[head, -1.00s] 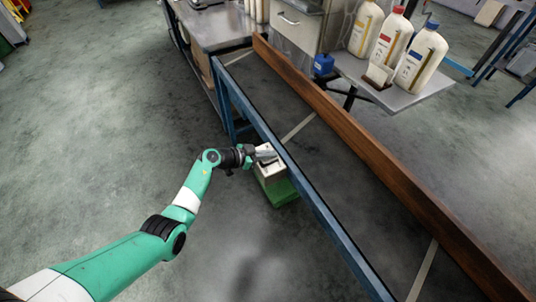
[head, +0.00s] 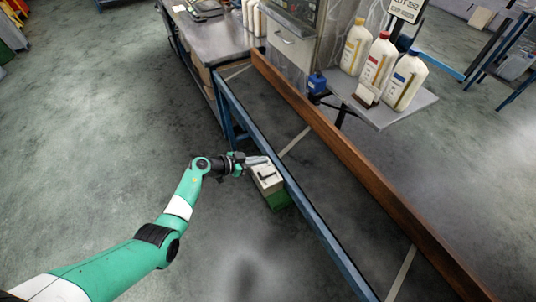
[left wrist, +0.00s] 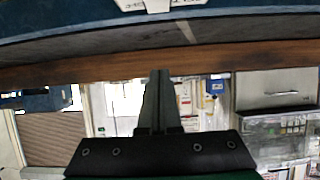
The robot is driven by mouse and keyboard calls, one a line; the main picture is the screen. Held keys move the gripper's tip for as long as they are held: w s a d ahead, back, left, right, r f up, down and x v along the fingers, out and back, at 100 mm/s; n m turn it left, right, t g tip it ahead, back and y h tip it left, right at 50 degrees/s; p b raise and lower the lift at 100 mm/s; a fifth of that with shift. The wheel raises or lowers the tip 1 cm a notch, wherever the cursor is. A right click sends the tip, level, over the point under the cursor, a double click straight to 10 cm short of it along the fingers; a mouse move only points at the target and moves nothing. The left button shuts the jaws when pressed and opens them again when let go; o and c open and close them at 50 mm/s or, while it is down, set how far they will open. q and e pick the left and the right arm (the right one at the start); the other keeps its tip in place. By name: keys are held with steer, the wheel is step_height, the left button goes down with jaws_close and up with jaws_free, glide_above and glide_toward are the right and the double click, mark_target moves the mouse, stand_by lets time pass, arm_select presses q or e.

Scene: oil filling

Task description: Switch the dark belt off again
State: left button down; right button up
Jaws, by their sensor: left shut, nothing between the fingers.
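The dark belt (head: 275,115) runs diagonally between a blue rail (head: 290,184) and a brown wooden rail (head: 345,150). A pale switch box (head: 268,185) with a black lever on its top sits by the blue rail, above a green block (head: 280,201). My left gripper (head: 262,160) is shut and empty at the far edge of the box, close beside the lever; I cannot tell whether it touches. In the left wrist view its closed fingers (left wrist: 155,100) point toward the wooden rail (left wrist: 80,70), and part of a white box (left wrist: 160,5) shows at the top edge. My right gripper is not in view.
Several bottles, among them a red-capped one (head: 377,67), stand on a grey shelf (head: 390,112) beyond the wooden rail. A blue container (head: 317,83) is beside the shelf. A metal table (head: 215,32) stands at the belt's far end. The floor left of the belt is clear.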

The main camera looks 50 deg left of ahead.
arm_select(q)
steer(key=s+r+p, duration=0.2)
steer(key=s+r, duration=0.1)
steer(key=shift+s+a+r, duration=0.2)
steer(key=shift+a, duration=0.15)
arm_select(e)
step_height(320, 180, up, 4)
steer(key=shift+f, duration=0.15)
